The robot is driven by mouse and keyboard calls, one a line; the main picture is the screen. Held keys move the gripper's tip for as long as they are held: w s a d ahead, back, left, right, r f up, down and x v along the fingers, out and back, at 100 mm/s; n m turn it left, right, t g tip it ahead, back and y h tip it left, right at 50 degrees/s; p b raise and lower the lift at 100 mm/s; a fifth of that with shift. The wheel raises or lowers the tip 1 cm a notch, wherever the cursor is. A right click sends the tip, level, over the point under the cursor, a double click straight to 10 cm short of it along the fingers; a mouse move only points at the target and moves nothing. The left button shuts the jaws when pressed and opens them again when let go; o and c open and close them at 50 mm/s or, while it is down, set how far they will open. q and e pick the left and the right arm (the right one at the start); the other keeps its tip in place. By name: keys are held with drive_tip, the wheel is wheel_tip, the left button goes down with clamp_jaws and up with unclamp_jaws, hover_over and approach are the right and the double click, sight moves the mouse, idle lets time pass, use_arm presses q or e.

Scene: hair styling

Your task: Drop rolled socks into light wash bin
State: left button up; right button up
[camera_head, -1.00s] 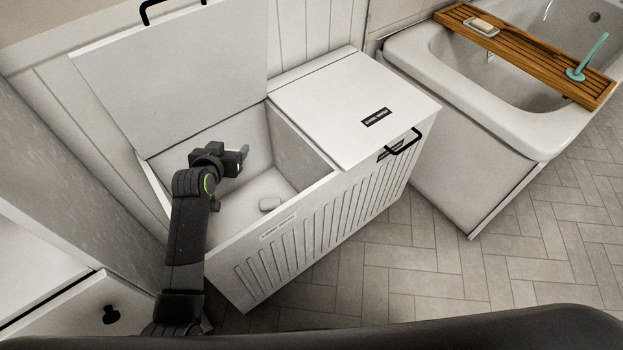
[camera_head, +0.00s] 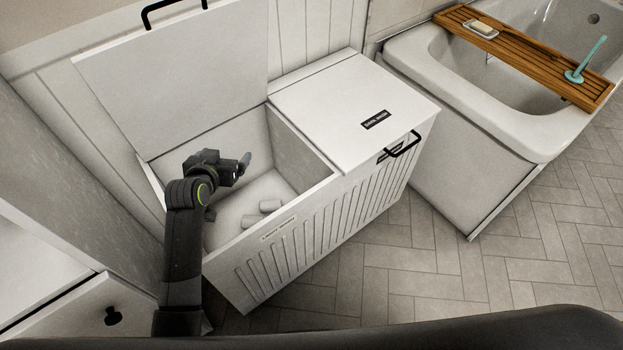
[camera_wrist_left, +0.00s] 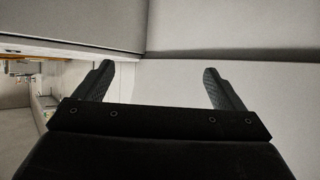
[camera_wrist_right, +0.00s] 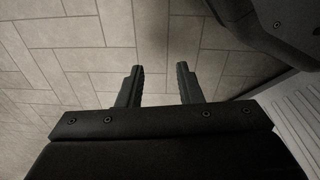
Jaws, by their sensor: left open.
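The light wash bin (camera_head: 222,254) is the left compartment of the white hamper, with its lid (camera_head: 175,75) raised. Two pale rolled socks lie on its floor: one (camera_head: 270,205) and another (camera_head: 250,220) close beside it, nearer the front wall. My left gripper (camera_head: 244,166) is over the open compartment, above and behind the socks. In the left wrist view its fingers (camera_wrist_left: 159,75) are wide apart with nothing between them. My right gripper (camera_wrist_right: 159,72) is out of the head view. In the right wrist view its fingers are apart and empty, above the floor tiles.
The dark wash lid (camera_head: 350,105) is closed on the right, with a black handle (camera_head: 403,145) on the front. A bathtub (camera_head: 470,115) with a wooden tray (camera_head: 530,60) stands further right. A drawer front (camera_head: 85,310) is at lower left. Tiled floor ahead is clear.

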use_arm(q)
drive_tip(key=p+v, duration=0.2)
drive_tip(key=v, duration=1.2)
drive_tip(key=shift+s, duration=0.2)
use_arm(e)
drive_tip(key=s+d+f, duration=0.1)
drive_tip(key=s+f, duration=0.3)
drive_tip(key=shift+s+d+n+h, duration=0.25)
drive_tip(key=shift+d+n+h, duration=0.05)
